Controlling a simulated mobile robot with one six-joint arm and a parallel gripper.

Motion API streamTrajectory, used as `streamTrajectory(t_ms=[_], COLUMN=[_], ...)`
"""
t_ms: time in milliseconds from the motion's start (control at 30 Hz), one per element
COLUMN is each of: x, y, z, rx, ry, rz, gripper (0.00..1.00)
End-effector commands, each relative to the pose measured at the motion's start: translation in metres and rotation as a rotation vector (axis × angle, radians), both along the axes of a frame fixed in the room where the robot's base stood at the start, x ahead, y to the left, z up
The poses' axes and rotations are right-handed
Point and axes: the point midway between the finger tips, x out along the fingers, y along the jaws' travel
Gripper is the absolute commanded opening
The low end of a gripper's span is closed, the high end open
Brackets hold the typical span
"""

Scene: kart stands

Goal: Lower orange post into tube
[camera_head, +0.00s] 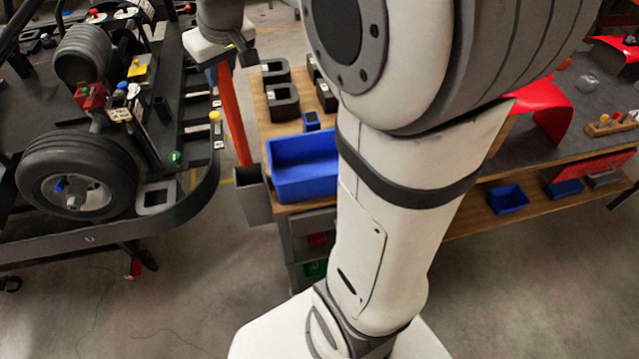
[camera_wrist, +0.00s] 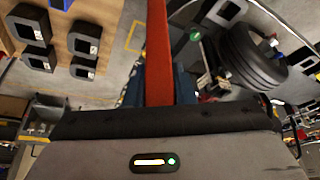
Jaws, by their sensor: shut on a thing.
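The orange post (camera_head: 234,118) is long and leans slightly in the head view. My gripper (camera_head: 224,60) is shut on its upper end. In the wrist view the post (camera_wrist: 159,50) runs up from between my blue-grey fingers (camera_wrist: 158,88). In the head view the post's lower end meets the open top of a grey bin (camera_head: 254,203); I cannot tell whether it is inside or in front. A black square socket (camera_head: 156,198) with an open top is at the kart frame's near corner. A short black tube (camera_head: 161,109) stands further back on the kart. I cannot tell which is the task's tube.
The kart (camera_head: 190,195) with its black wheel (camera_head: 78,180) stands at left. A wooden-topped cart right of the post carries a blue bin (camera_head: 303,165) and several black blocks (camera_head: 283,101). My arm hides much of the middle. A bench with a red panel (camera_head: 541,103) is at right.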

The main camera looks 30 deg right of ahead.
Motion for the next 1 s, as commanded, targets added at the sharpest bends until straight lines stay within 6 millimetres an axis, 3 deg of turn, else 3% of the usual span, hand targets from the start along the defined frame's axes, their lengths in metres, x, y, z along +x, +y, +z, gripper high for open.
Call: streamTrajectory(t_ms=[1000], x=[0.000], y=[-0.001], z=[-0.052], rx=[0.000], ry=[-0.001], rz=[-0.002], gripper=[0.00])
